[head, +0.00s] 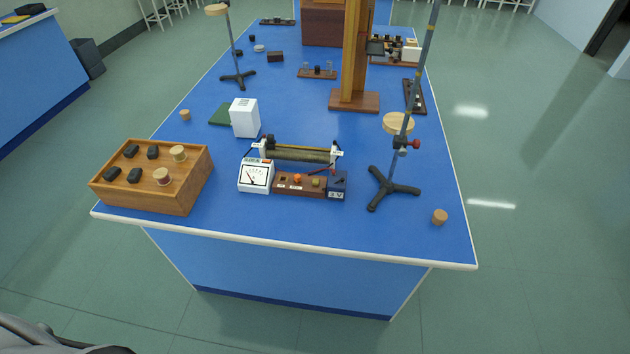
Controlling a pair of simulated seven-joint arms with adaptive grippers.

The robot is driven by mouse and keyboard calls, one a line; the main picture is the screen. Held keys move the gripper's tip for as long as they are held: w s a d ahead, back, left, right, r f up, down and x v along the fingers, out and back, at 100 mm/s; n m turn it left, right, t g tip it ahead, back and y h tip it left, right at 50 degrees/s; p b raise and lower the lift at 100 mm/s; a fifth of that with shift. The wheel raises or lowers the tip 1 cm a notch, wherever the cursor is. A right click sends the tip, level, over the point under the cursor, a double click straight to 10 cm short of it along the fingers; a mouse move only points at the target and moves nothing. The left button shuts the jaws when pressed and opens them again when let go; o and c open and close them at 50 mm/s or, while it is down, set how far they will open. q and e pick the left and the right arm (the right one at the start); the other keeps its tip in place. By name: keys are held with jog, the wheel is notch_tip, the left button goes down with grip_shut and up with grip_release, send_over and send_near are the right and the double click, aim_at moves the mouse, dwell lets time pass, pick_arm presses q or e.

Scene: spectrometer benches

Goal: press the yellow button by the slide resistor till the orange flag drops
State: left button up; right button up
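The slide resistor (298,155) lies on the blue bench, a dark horizontal tube between two white end supports. In front of it is a low brown board (288,189). A small dull-yellow button (316,183) sits on the board's right part. A small orange piece (297,179), which looks like the flag, shows to its left; its exact pose is too small to tell. A white meter (255,176) stands at the board's left end and a dark blue 3 V block (337,184) at its right end. Neither of my grippers is in view.
A wooden box (187,200) with black pieces and corks stands left. A tripod stand (392,190) with a tall rod rises close on the right. A loose cork (440,216) lies near the right edge. A white box (244,118) stands behind. The bench front is clear.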

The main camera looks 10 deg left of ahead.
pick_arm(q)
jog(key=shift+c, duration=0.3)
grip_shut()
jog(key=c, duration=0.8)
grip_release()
